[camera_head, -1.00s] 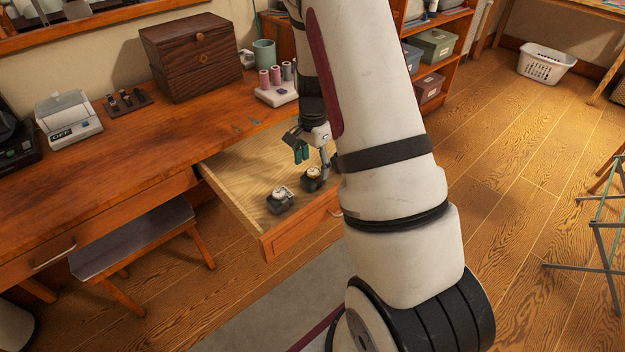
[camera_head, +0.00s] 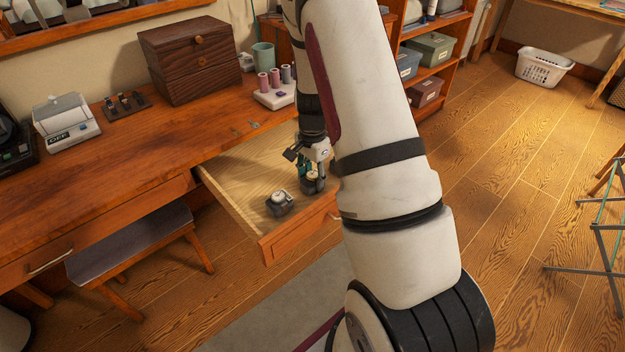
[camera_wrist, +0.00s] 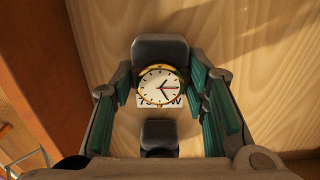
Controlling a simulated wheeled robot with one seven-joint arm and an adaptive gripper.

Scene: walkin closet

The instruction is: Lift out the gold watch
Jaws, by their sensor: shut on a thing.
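The gold watch (camera_wrist: 160,87) has a gold rim, a pale face and a dark holder, and shows in the wrist view between my teal-padded fingers. In the head view the gold watch (camera_head: 313,178) is at the right of the open drawer (camera_head: 240,176). My gripper (camera_wrist: 164,98) is shut on it from both sides; in the head view my gripper (camera_head: 308,170) reaches down over it, partly hiding it. I cannot tell whether the watch still touches the drawer floor. A second watch on a dark holder (camera_head: 279,204) sits to its left in the drawer.
The drawer front (camera_head: 298,236) and the desk top (camera_head: 130,160) border the drawer. A spool stand (camera_head: 276,97), a green cup (camera_head: 263,54) and a wooden box (camera_head: 192,58) stand on the desk. A stool (camera_head: 133,243) is below left.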

